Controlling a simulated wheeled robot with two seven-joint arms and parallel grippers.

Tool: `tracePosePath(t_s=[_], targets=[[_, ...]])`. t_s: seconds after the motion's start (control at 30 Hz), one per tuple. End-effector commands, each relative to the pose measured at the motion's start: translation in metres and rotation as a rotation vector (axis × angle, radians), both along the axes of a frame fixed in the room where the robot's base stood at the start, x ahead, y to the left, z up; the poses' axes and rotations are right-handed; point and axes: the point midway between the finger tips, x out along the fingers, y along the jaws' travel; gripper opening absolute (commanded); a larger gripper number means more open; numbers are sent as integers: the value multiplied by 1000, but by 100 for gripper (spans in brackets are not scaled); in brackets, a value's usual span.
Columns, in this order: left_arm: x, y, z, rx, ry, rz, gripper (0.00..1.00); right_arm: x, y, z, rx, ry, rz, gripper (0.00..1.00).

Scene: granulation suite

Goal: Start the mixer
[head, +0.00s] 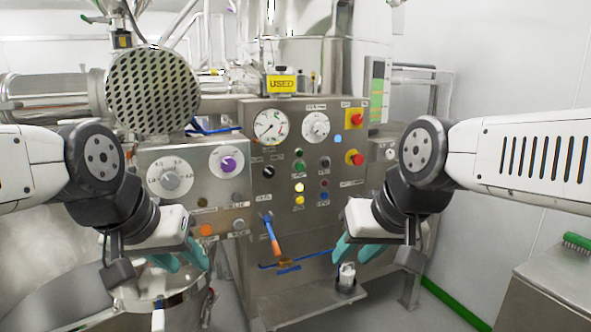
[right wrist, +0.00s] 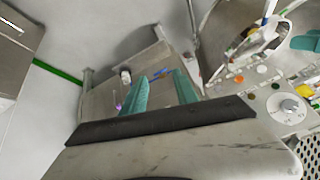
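The mixer's steel control panel (head: 345,205) stands in the middle of the head view. It carries gauges, a red button on yellow at the upper right (head: 354,116), a second red button (head: 354,157), a small green button (head: 299,152), yellow buttons (head: 299,187) and a black knob (head: 268,172). The labels are too small to read. My left gripper (head: 182,258) is open and empty, below the left panel section. My right gripper (head: 358,250) is open and empty, in front of the panel's lower right; its parted teal fingers show in the right wrist view (right wrist: 160,92).
A left panel section (head: 190,150) holds dials and a purple knob (head: 228,164). A white bottle (head: 347,275) stands on a low ledge. A steel cabinet (head: 550,295) stands at right.

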Motion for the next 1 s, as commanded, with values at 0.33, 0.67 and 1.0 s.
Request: tracePosePath(t_s=[0.33,0.67,1.0], targets=[[0,0,0,0,0,0,38,0,0,0,0,0,0,0],[0,0,0,0,0,0,38,0,0,0,0,0,0,0],[0,0,0,0,0,0,38,0,0,0,0,0,0,0]])
